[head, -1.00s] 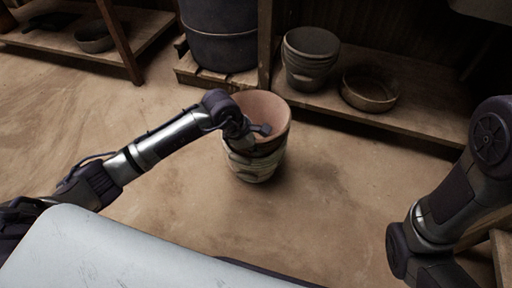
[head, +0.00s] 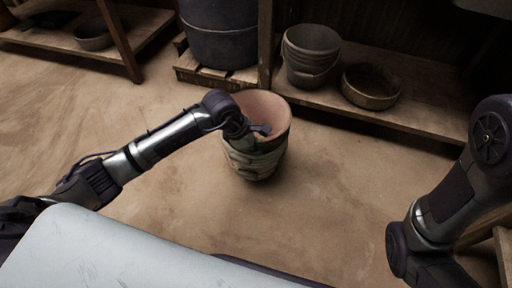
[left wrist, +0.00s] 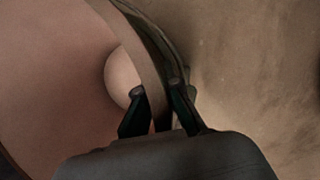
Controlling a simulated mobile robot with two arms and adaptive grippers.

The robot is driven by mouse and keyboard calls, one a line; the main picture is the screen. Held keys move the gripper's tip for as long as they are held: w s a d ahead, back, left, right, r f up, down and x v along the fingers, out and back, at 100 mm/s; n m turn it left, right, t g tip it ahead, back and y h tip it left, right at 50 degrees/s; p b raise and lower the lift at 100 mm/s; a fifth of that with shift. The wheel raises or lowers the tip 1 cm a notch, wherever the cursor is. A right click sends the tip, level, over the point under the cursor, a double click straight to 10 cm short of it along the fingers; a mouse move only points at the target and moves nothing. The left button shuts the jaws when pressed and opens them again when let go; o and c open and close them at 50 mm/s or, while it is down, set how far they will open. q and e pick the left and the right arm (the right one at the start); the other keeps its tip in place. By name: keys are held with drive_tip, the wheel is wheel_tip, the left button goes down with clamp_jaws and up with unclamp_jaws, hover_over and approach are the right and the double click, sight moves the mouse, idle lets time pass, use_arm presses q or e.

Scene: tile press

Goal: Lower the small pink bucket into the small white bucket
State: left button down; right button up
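The small pink bucket (head: 262,104) is in the middle of the head view, mouth up and slightly tilted. Its lower part sits inside or behind the rim of the small white bucket (head: 254,165), which stands on the floor below it. How deep it sits is hard to tell. My left gripper (head: 264,131) is at the pink bucket's near rim. In the left wrist view, the fingers (left wrist: 158,98) are on either side of the pink bucket's wall (left wrist: 135,30), closed on it. My right arm shows at the right of the head view, but its gripper is out of view.
A grey bucket (head: 309,58) and a shallow round pan (head: 370,87) stand on a low wooden shelf (head: 428,115) behind. A large dark barrel (head: 222,38) stands on a wooden pallet at the back. The floor (head: 320,200) around the buckets is clear.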

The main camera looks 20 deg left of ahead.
use_arm(q)
drive_tip(key=shift+s+a+f, duration=0.1)
drive_tip(key=shift+f, duration=0.3)
drive_tip(key=c, duration=1.2)
unclamp_jaws()
drive_tip(key=shift+s+f, duration=0.1)
drive_tip(key=shift+f, duration=0.05)
drive_tip(key=shift+c, duration=0.2)
drive_tip(key=shift+f, duration=0.1)
